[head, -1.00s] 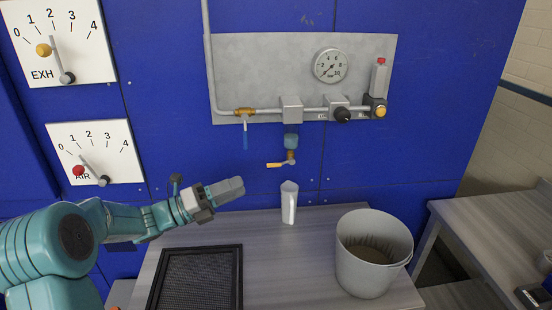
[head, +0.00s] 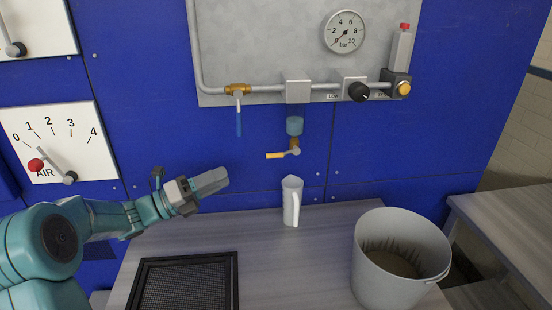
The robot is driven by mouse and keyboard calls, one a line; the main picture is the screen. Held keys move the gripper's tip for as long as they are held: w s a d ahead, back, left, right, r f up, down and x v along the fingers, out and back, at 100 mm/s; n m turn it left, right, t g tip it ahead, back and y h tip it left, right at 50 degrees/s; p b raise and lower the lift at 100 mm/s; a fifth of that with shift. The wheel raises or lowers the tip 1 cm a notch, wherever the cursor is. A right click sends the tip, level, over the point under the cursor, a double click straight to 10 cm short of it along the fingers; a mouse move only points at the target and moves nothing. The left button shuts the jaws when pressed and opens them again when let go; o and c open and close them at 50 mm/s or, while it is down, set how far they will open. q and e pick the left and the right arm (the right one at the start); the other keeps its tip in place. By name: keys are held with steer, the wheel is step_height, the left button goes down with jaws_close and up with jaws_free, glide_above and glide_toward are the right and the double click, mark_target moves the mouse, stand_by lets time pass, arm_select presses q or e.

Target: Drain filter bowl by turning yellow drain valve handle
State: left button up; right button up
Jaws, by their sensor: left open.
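The yellow drain valve handle (head: 275,155) points left from the small brass drain valve (head: 294,146). The valve hangs under the blue filter bowl (head: 294,125) on the pipe panel. A white jug (head: 291,202) stands upright on the table, roughly below the valve. My left gripper (head: 212,181) is left of the handle and lower in the picture, apart from it. It is open, holds nothing that I can see, and its fingers point right. My right gripper is not in view.
A grey bucket (head: 367,259) stands at the table's right. A black mesh frame (head: 232,275) lies at the front left of the table (head: 290,262). A blue-handled valve (head: 238,112), a pressure gauge (head: 345,32) and a black knob (head: 359,92) are on the panel. The AIR dial (head: 70,115) is at left.

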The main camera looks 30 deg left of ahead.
mark_target(278, 154)
arm_select(q)
steer(key=p+x, duration=0.1)
steer(key=x, duration=0.6)
steer(key=p+x, duration=0.1)
steer(key=x, duration=0.7)
steer(key=shift+d+r, duration=0.2)
steer(key=shift+d, duration=0.2)
steer(key=shift+d+r, duration=0.15)
steer(key=shift+d, duration=0.05)
steer(key=shift+a, duration=0.1)
steer(key=shift+w, duration=0.1)
